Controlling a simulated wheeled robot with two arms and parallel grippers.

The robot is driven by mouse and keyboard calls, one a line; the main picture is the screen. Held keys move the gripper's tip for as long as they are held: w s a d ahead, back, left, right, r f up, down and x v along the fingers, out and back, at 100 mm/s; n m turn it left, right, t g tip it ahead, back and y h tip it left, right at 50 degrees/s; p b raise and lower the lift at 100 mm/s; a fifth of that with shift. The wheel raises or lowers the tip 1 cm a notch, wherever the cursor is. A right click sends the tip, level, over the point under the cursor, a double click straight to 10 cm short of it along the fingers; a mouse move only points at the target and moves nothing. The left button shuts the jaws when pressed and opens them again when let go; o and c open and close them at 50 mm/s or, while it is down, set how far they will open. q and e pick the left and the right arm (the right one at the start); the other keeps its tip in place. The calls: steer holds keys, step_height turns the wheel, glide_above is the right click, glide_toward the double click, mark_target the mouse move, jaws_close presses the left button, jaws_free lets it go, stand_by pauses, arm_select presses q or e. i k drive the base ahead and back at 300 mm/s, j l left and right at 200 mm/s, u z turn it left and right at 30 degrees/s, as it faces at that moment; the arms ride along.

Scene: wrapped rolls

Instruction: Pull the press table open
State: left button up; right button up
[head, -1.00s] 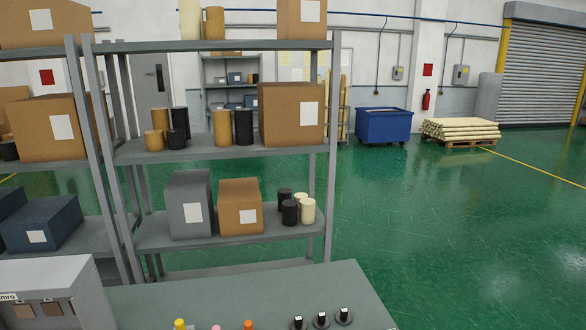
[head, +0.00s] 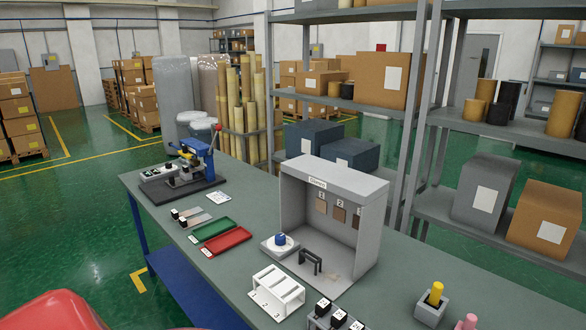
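The press (head: 196,160), a blue machine with a red-knobbed lever on a dark base, stands at the far left end of the grey workbench (head: 400,270). A pale flat plate at its left side may be the press table (head: 160,173); it is too small to tell how far out it is. Neither of my grippers shows in the head view.
Green (head: 212,229) and red (head: 227,243) trays lie in front of the press. A grey booth (head: 345,185), a white slotted rack (head: 277,292) and a yellow-topped peg (head: 436,294) stand along the bench. Shelves stand behind. Green floor left of the bench is open.

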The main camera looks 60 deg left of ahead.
mark_target(184, 178)
steer(key=u, duration=2.5)
steer(key=i+j, duration=0.25)
steer(key=i, duration=0.2)
steer(key=i+j+u, duration=0.1)
steer(key=i+j, duration=0.15)
steer(key=i, duration=0.25)
steer(key=i+j, duration=0.25)
steer(key=i, duration=0.2)
steer(key=i+j, duration=0.2)
steer(key=i, duration=0.3)
steer(key=i+j+u, duration=0.1)
steer(key=i, duration=0.4)
steer(key=i+j, duration=0.3)
steer(key=i, duration=0.75)
